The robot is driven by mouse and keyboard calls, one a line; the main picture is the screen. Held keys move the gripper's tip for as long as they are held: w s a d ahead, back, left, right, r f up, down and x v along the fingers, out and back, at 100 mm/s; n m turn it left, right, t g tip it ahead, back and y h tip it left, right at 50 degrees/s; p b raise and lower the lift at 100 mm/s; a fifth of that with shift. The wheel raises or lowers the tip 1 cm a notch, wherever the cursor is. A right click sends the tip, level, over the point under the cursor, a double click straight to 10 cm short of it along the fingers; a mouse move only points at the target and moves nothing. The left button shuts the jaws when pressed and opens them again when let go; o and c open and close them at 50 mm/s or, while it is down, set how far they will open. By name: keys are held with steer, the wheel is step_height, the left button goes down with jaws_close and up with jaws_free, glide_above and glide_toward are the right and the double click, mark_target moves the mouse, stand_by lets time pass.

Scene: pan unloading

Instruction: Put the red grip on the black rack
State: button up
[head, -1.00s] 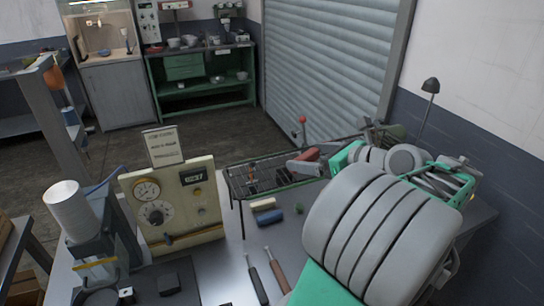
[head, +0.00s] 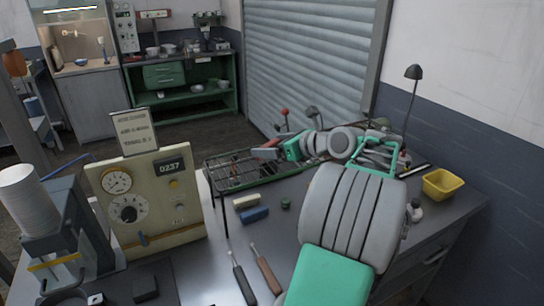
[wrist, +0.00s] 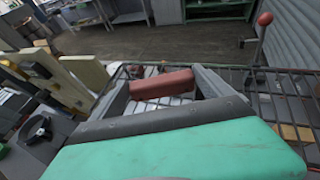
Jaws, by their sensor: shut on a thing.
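My gripper (head: 264,153) is shut on the red grip, a reddish-brown bar. In the wrist view the grip (wrist: 162,83) lies crosswise between the two grey fingers. In the head view only a small reddish part of it shows, and the fingers and wrist hide the rest. The black rack (head: 232,180) is a dark wire grid at the back left of the grey bench. My gripper is over the rack's right back part. The rack's wires (wrist: 290,97) also show below and right of the fingers in the wrist view. I cannot tell whether the grip touches the rack.
A cream block (head: 246,202), a blue block (head: 254,215) and a small green piece (head: 286,203) lie in front of the rack. A gauge panel (head: 150,200) stands left. A red-knobbed lever (wrist: 258,40) rises behind the rack. A yellow bin (head: 443,185) stands right.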

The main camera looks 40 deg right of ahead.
mark_target(272, 166)
steer(key=shift+w+f, duration=0.15)
steer(key=shift+f, duration=1.55)
steer(key=shift+f, duration=0.1)
steer(key=o, duration=1.1)
steer(key=shift+f, duration=0.1)
